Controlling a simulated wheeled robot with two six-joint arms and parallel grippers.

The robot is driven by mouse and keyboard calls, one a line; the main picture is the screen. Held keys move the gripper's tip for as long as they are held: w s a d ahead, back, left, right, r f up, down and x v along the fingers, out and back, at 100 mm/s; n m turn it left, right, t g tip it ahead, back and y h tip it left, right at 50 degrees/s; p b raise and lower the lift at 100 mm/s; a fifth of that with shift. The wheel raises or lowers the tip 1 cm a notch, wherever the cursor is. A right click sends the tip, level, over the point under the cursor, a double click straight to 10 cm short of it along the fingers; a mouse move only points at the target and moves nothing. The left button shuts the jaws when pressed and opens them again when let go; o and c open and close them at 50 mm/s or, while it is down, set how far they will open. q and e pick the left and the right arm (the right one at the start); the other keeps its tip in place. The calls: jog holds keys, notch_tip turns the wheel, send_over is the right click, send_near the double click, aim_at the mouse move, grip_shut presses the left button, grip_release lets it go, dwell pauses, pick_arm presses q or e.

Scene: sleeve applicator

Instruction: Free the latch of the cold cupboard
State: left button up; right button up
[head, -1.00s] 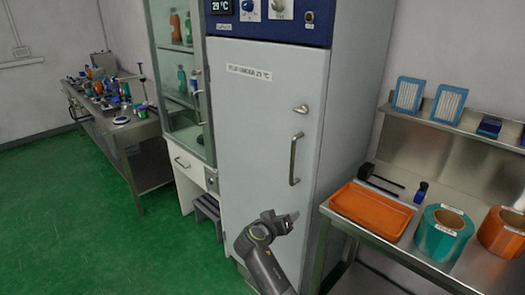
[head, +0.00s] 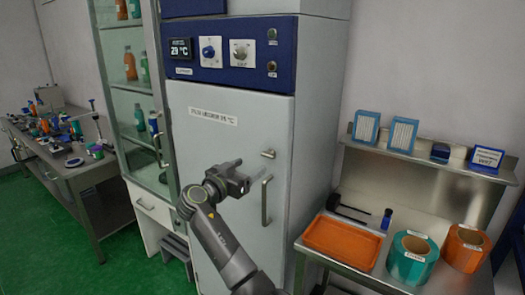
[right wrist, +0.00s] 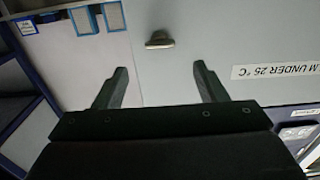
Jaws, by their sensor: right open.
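The cold cupboard (head: 225,140) is a tall grey cabinet with a blue control panel, and its door is shut. Its small metal latch (head: 268,154) sits on the right part of the door, above the vertical bar handle (head: 265,202), and lies about level. My right gripper (head: 252,170) is open and empty in front of the door, just left of and below the latch in the head view. In the right wrist view the latch (right wrist: 160,40) shows beyond the open fingers (right wrist: 161,68), centred between them and apart from them. My left gripper is out of view.
A steel bench to the right holds an orange tray (head: 308,243), a teal roll (head: 411,262) and an orange roll (head: 464,250). A glass-fronted cabinet (head: 128,95) stands left of the cupboard. A cluttered steel table (head: 75,172) is further left.

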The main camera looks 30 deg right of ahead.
aim_at(266, 156)
jog(key=p+x, duration=0.2)
jog(key=x, duration=0.5)
jog(key=shift+d+r+p, duration=0.1)
jog(key=shift+d+p, duration=0.1)
jog(key=shift+p, duration=0.2)
jog(key=shift+w+d, duration=0.25)
jog(key=shift+d, duration=0.1)
jog(key=c, duration=1)
